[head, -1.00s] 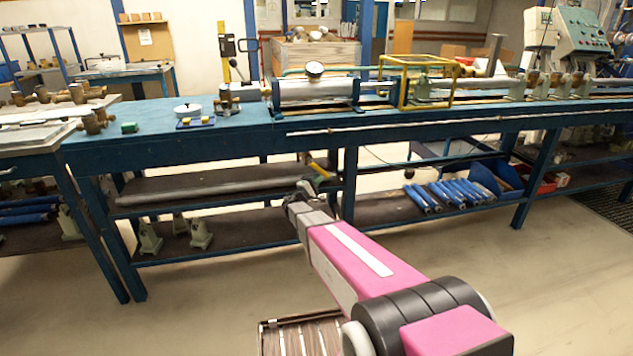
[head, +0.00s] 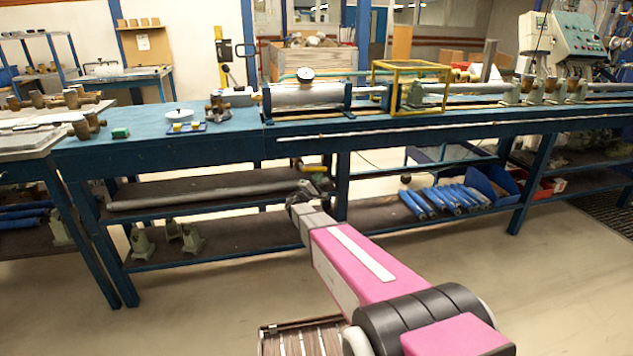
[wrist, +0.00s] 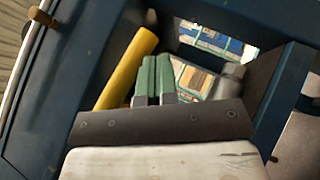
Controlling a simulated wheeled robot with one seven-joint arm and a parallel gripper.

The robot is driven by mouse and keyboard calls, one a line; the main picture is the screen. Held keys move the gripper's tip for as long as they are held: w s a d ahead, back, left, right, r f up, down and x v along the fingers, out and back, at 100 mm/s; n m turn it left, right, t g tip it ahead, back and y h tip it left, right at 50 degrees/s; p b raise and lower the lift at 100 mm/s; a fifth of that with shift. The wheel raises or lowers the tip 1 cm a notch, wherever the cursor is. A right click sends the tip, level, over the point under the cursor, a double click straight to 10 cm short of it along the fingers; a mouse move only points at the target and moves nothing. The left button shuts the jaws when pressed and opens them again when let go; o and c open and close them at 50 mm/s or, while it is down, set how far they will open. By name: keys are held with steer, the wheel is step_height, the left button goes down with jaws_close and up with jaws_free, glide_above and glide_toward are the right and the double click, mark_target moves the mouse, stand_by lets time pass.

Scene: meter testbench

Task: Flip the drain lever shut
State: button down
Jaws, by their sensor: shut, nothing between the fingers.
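A yellow handle (head: 314,168), which looks like the drain lever, shows under the front edge of the blue bench in the head view. In the wrist view it is a thick yellow bar (wrist: 127,68), tilted, just left of my fingers. Its lower end is hidden behind my gripper's dark body. My gripper (wrist: 154,78) is shut and empty, its two green-grey fingers side by side. A narrow gap shows between the fingers and the bar's upper part; I cannot tell whether they touch lower down. In the head view my gripper (head: 318,186) is just below the handle.
The blue bench (head: 220,147) carries a grey cylinder (head: 300,95), a gauge (head: 305,74) and a yellow frame (head: 411,65). A bench leg (head: 342,187) stands close right of my gripper. The lower shelf (head: 215,235) is behind it. The floor in front is clear.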

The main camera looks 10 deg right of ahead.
steer(key=shift+d+r, duration=0.25)
steer(key=shift+r, duration=0.15)
steer(key=shift+w+f, duration=0.1)
steer(key=shift+f, duration=0.05)
stand_by(0.4)
steer(key=s+f, duration=0.5)
steer(key=f, duration=0.7)
